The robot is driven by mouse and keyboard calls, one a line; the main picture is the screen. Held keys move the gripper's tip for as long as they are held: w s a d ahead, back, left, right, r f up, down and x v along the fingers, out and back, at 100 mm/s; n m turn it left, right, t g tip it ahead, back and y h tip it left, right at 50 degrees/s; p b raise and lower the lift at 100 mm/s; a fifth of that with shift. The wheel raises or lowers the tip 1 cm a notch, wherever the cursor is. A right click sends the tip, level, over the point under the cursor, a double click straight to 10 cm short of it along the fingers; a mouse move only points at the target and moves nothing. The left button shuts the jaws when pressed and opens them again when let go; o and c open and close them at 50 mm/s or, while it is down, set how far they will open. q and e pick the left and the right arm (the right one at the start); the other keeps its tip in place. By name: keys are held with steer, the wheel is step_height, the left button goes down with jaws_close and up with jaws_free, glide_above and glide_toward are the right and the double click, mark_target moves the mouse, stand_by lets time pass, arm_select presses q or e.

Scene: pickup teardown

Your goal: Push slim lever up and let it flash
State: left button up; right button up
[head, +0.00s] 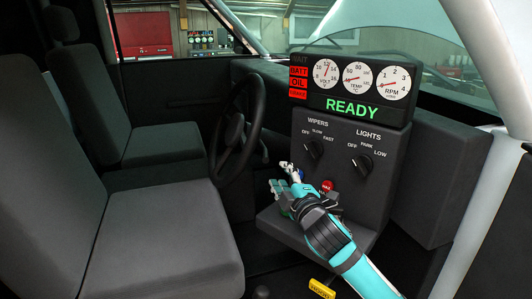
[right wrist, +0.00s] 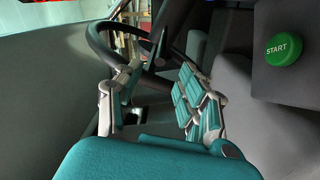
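The steering wheel (head: 237,128) is black and stands left of the dash console in the head view. Its rim also shows at the top of the right wrist view (right wrist: 96,42). A slim dark bar (right wrist: 159,48) shows within the wheel there; I cannot tell whether it is the slim lever or a spoke. My right gripper (head: 283,178) is in front of the console, to the right of and below the wheel. In the right wrist view (right wrist: 158,90) its fingers are apart with nothing between them, pointing toward the wheel. My left gripper is out of view.
The console carries a lit READY display (head: 352,108), a wipers knob (head: 313,149), a lights knob (head: 362,162) and a red button (head: 326,186). A green START button (right wrist: 284,48) is at the right in the wrist view. The grey seat (head: 160,240) fills the left.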

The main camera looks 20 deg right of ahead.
glide_toward(266, 153)
steer(key=w, duration=0.2)
steer(key=w+p, duration=0.1)
steer(key=w, duration=0.5)
steer(key=shift+w+f+p, duration=0.2)
steer(key=shift+w+p, duration=0.15)
steer(key=shift+p, duration=0.05)
steer(key=shift+w+a, duration=0.1)
steer(key=shift+w, duration=0.65)
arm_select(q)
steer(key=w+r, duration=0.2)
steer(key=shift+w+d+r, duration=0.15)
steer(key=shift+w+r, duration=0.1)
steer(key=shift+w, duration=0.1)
arm_select(e)
jaws_close()
steer(key=shift+f, duration=0.1)
